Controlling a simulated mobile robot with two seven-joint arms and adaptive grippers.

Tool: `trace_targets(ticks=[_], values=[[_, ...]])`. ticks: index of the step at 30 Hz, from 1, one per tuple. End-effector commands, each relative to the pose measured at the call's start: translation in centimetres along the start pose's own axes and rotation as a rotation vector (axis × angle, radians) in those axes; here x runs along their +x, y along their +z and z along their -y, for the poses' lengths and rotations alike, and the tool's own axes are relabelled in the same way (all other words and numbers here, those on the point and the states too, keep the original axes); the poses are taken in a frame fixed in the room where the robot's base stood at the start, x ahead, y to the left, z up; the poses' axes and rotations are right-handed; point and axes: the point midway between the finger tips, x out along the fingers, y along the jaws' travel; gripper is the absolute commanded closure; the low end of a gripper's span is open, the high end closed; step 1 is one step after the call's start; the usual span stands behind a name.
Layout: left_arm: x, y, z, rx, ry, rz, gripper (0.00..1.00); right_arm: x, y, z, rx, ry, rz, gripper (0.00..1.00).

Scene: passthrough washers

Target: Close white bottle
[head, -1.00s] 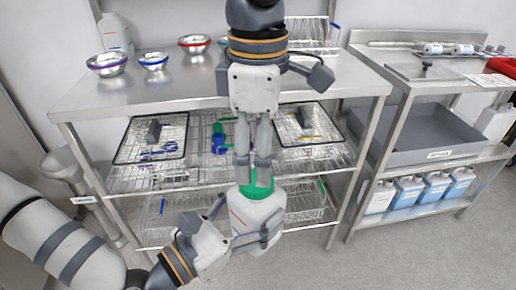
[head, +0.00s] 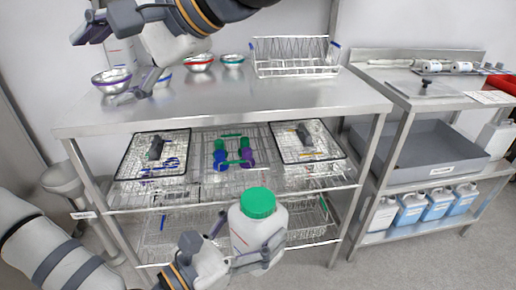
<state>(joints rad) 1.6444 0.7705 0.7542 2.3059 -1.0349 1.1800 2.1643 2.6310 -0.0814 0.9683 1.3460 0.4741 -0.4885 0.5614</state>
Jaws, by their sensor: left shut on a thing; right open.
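The white bottle (head: 246,231) is upright in front of the shelving in the lower middle of the head view. Its green cap (head: 258,203) sits on top of the neck; how tight it is I cannot tell. My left gripper (head: 265,255) is shut on the bottle's lower body, with its fingers across the front and side. My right gripper (head: 116,62) is at the upper left, open and empty, over the tabletop and well away from the bottle. It partly hides another white bottle at the back of the table.
A steel table (head: 260,97) carries metal bowls (head: 198,63) and a wire rack (head: 295,57). Lower shelves hold a left tray (head: 130,172) and a right tray (head: 318,156). A side bench at right holds a grey basin (head: 420,160) and blue-filled jugs (head: 437,203).

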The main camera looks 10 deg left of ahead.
Motion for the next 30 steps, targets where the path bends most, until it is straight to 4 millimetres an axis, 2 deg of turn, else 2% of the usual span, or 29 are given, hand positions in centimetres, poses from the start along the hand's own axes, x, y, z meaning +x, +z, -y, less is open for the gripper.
trace_targets(ticks=[1, 3, 5, 9, 12, 15, 18, 22, 30], values=[[0.0, 0.0, 0.0, 0.0, 0.0, 0.0, 1.0, -0.2, 0.9, -2.1, -0.208, 0.094, 0.051, 0.36], [0.0, 0.0, 0.0, 0.0, 0.0, 0.001, 1.0, -0.9, 1.6, -5.4, -0.504, 0.236, 0.139, 0.36], [0.0, 0.0, 0.0, 0.0, 0.0, 0.0, 1.0, -2.0, 1.6, -8.2, -0.731, 0.355, 0.22, 0.36], [0.0, 0.0, 0.0, 0.0, 0.0, 0.0, 1.0, -5.6, 0.2, -13.7, -1.153, 0.617, 0.43, 0.36], [0.0, 0.0, 0.0, 0.0, 0.0, 0.001, 1.0, -8.4, -1.4, -16.1, -1.35, 0.77, 0.574, 0.36], [0.0, 0.0, 0.0, 0.0, 0.0, 0.001, 1.0, -10.7, -2.6, -17.5, -1.468, 0.88, 0.685, 0.36], [0.0, 0.0, 0.0, 0.0, 0.0, 0.001, 1.0, -12.0, -3.4, -18.1, -1.527, 0.942, 0.754, 0.36], [0.0, 0.0, 0.0, 0.0, 0.0, 0.001, 1.0, -12.6, -3.7, -18.3, -1.549, 0.966, 0.783, 0.36], [0.0, 0.0, 0.0, 0.0, 0.0, 0.001, 1.0, -12.4, -3.7, -18.4, -1.548, 0.964, 0.781, 0.36]])
